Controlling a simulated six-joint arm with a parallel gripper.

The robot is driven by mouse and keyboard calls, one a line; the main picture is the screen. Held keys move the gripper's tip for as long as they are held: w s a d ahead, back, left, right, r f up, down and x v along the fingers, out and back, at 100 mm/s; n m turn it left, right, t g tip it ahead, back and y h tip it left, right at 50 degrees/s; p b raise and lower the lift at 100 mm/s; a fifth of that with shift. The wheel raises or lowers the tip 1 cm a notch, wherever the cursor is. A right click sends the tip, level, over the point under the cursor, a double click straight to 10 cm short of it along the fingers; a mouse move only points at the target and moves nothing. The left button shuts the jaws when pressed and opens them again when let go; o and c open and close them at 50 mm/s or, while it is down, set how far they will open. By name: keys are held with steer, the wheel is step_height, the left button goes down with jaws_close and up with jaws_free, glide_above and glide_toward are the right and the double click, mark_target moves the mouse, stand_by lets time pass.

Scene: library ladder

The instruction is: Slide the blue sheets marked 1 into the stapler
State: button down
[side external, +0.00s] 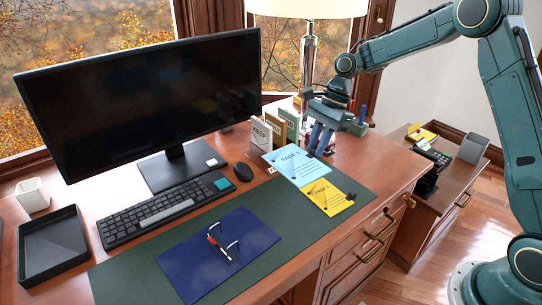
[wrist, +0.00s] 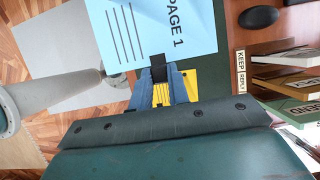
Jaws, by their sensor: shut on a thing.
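The blue sheet marked PAGE 1 (side external: 297,166) is near the right end of the desk mat, its corner overlapping a yellow sheet (side external: 330,197). My gripper (side external: 318,150) points down at the sheet's far right edge. In the wrist view, the gripper's dark fingertips (wrist: 158,72) are shut on the edge of the blue sheet (wrist: 150,30), with yellow paper (wrist: 190,85) showing behind the fingers. Whether the sheet is lifted off the mat is hard to tell.
Upright sorters labelled KEEP (side external: 262,136) stand close left of my gripper, with a lamp (side external: 308,60) behind. A mouse (side external: 243,171), keyboard (side external: 165,207) and blue folder (side external: 220,255) lie left. A gap separates the desk from the lower cabinet (side external: 455,185).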

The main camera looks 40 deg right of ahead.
steer(key=shift+f, duration=0.1)
stand_by(0.3)
steer(key=s+f+n+g+h, duration=0.55)
steer(key=f+n, duration=0.45)
steer(key=n, duration=0.8)
steer(key=w+d+n+t+h, duration=0.1)
steer(key=w+d+n+t, duration=0.1)
steer(key=w+d+n, duration=0.3)
steer(key=w+d+n+t+h, duration=0.2)
steer(key=w+d+n, duration=0.3)
steer(key=d+n, duration=0.6)
steer(key=shift+d+r+n+t, duration=0.3)
steer(key=shift+n+t, duration=0.45)
steer(key=shift+n, duration=0.35)
steer(key=shift+f+h, duration=0.25)
